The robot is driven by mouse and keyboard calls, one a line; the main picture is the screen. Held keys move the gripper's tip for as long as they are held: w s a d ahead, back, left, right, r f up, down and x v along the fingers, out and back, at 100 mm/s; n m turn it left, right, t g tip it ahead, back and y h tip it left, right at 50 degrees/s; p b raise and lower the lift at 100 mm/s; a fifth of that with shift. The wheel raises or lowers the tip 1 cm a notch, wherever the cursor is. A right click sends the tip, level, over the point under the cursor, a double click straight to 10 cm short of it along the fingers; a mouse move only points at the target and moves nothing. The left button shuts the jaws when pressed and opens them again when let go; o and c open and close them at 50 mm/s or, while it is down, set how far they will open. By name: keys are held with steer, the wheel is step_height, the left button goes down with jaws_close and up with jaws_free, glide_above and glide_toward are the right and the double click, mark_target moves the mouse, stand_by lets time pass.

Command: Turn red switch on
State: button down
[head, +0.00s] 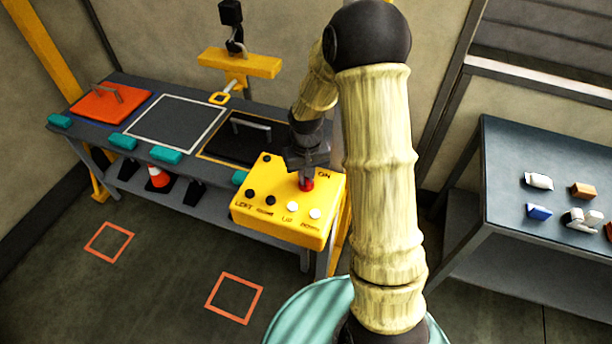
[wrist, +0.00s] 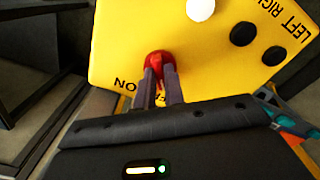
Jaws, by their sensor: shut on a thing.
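The red switch (head: 306,185) stands on the top face of a yellow control box (head: 283,228), beside the printed word ON. My gripper (head: 305,178) reaches down onto it from above, and its fingers hide part of the switch. In the wrist view the red switch (wrist: 159,62) sits between the two fingertips of my gripper (wrist: 160,75), which are shut on it. The word ON shows just beside the fingers there. I cannot tell the switch's position from these views.
Black buttons (head: 260,195) and white buttons (head: 303,210) sit close to the switch. A workbench (head: 205,190) with an orange panel (head: 108,103) and a black panel (head: 240,143) stands behind. A side table (head: 510,190) with small objects is at right. Open floor lies at front left.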

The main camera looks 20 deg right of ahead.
steer(key=m+b, duration=0.1)
steer(key=m, duration=0.7)
steer(key=shift+r+m, duration=0.1)
steer(key=shift+m, duration=0.2)
steer(key=m+p, duration=0.1)
steer(key=m, duration=0.3)
steer(key=shift+m, duration=0.3)
steer(key=shift+w+m+p, duration=0.1)
steer(key=shift+m+p, duration=0.8)
steer(key=shift+m, duration=0.8)
steer(key=c, duration=1.5)
jaws_free()
step_height(320, 180, up, 17)
steer(key=shift+r+b, duration=0.15)
steer(key=shift+b, duration=1)
